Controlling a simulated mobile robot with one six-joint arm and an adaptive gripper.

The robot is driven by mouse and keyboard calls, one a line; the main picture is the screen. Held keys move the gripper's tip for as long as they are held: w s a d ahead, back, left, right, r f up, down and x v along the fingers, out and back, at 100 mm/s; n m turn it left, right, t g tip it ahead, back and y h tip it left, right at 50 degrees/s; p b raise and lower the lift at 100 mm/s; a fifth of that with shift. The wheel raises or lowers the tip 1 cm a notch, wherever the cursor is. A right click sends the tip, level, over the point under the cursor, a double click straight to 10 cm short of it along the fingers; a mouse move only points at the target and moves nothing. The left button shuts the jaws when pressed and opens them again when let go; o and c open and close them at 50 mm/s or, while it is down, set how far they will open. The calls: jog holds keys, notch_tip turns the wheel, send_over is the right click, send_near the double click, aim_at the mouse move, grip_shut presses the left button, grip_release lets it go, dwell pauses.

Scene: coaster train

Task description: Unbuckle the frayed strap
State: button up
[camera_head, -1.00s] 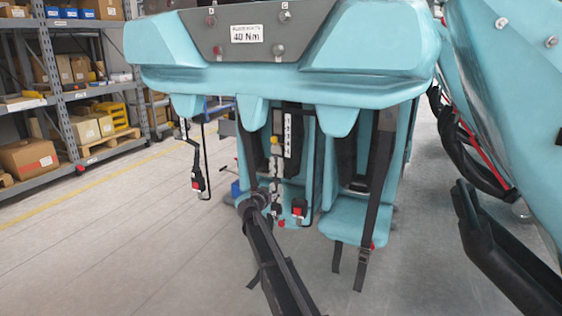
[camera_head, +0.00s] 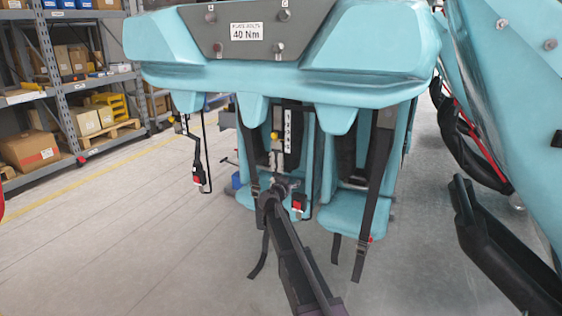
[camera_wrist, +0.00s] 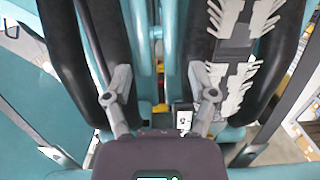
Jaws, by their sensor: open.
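My gripper (camera_head: 279,188) is at the middle teal seat, with its two grey fingers spread apart in the wrist view (camera_wrist: 160,97). Nothing is held between them. The frayed strap (camera_wrist: 232,60) is a dark band with ragged whitish edges, at the upper right of the wrist view, beside and beyond the right finger. A small black-and-white part (camera_wrist: 183,118) shows between the fingers; I cannot tell whether it is a buckle. In the head view a red-button buckle (camera_head: 299,201) shows just right of my gripper. My arm hides part of that seat.
Intact dark straps (camera_head: 375,180) hang over the right seat (camera_head: 352,212). Another red buckle (camera_head: 198,180) hangs at the left. Black padded restraints (camera_wrist: 75,55) flank my gripper closely. A teal train car (camera_head: 510,90) stands at right. Floor (camera_head: 110,235) at left is clear.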

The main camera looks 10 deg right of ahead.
jog(key=shift+s+d, duration=0.3)
jog(key=shift+d, duration=0.25)
jog(key=shift+s+d, duration=0.25)
jog(key=shift+d, duration=0.3)
jog(key=shift+s, duration=0.1)
dwell(0.4)
jog(key=s+d+f+g, duration=0.2)
jog(key=s+f+g, duration=0.15)
jog(key=s, duration=0.35)
jog(key=s+d+f+g+y, duration=0.1)
jog(key=s+d+f+g, duration=0.1)
jog(key=s+f, duration=0.35)
jog(key=s+d+f+g, duration=0.2)
jog(key=s+d+g, duration=0.1)
jog(key=s, duration=0.6)
jog(key=s+a+f+n+g+y, duration=0.3)
jog(key=s+y, duration=0.1)
jog(key=s, duration=0.7)
jog(key=s+a+f+n+g+y, duration=0.2)
jog(key=s+a+n+g+y, duration=0.15)
jog(key=s, duration=0.75)
notch_tip(320, 180, up, 35)
jog(key=w+p, duration=0.1)
jog(key=p, duration=3.4)
jog(key=shift+t, duration=0.3)
